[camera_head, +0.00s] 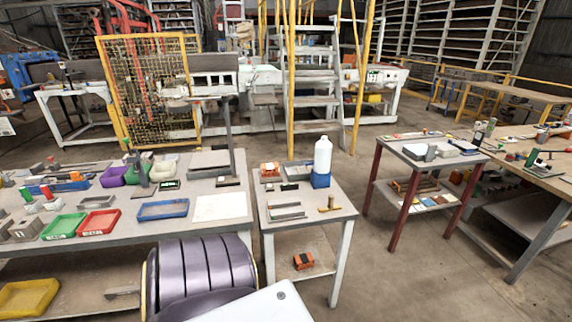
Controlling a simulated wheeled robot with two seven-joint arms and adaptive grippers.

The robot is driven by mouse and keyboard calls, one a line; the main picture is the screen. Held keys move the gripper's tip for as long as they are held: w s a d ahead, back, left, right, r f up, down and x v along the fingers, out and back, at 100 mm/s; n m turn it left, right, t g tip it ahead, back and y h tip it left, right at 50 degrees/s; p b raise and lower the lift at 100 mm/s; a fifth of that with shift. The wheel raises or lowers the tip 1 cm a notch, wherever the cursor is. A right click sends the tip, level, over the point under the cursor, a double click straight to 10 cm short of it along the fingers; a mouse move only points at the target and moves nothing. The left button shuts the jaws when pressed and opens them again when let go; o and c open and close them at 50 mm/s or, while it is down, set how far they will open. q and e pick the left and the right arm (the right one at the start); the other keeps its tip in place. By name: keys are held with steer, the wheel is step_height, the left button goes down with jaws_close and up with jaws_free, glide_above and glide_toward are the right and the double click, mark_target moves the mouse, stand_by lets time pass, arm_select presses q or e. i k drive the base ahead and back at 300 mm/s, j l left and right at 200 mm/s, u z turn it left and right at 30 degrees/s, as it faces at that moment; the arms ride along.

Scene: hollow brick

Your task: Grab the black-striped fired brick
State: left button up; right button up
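An orange-red brick-like block (303,261) with dark marks lies on the lower shelf of the small middle table. Another orange-red block (270,169) with dark parts sits on that table's top, at the back left. Both are too small to tell whether the dark parts are stripes. Neither gripper shows. A dark ribbed arm section and a pale panel, which look like mine, fill the bottom centre and hide part of the left table's front.
The small middle table (335,214) holds a white bottle (322,155) on a blue base and metal pieces. The left table (110,215) carries a green tray (63,226), a red tray (98,223) and a blue tray (163,210). Open floor (385,285) lies right of the middle table.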

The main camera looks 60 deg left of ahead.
mark_target(306, 260)
steer(key=u, duration=1.9)
steer(key=i+l, duration=0.05)
